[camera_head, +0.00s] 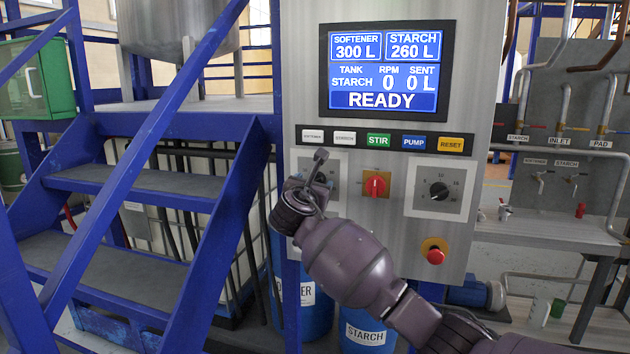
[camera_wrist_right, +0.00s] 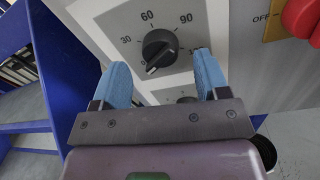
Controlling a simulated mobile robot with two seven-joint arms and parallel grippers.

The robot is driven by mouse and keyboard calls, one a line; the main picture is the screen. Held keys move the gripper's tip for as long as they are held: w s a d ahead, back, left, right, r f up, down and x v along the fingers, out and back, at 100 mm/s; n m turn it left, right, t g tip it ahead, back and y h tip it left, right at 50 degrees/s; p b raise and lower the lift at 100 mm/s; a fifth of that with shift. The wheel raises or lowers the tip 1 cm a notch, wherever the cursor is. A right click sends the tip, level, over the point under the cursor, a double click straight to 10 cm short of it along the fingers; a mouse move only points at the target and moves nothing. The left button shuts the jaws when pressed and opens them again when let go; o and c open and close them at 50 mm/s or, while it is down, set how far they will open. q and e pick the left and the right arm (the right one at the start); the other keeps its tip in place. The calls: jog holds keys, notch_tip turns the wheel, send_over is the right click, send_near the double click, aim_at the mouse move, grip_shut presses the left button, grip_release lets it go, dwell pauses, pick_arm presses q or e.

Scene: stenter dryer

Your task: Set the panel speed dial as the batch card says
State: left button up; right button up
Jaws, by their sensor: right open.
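The control panel (camera_head: 400,235) faces me in the head view. A black dial (camera_wrist_right: 160,50) with marks 30, 60 and 90 fills the middle of the right wrist view; its white pointer line aims down-left, below the 30. In the head view this left dial (camera_head: 322,178) is partly hidden by my right gripper (camera_head: 306,180). A second black dial (camera_head: 439,190), on a plate with marks up to 20, is on the panel's right. In the wrist view my right gripper (camera_wrist_right: 160,60) is open, its blue fingers either side of the left dial, with nothing held. No batch card is readable.
The screen (camera_head: 385,70) reads READY, RPM 0, SENT 0 L. A red switch (camera_head: 376,184) sits between the dials, with a red stop button (camera_head: 435,255) lower right. Push buttons, including STIR (camera_head: 378,140), run above. Blue stairs (camera_head: 130,180) stand left.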

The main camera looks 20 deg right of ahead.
jog(key=shift+x, duration=1.3)
jog(key=c, duration=0.9)
jog(key=shift+m, duration=0.3)
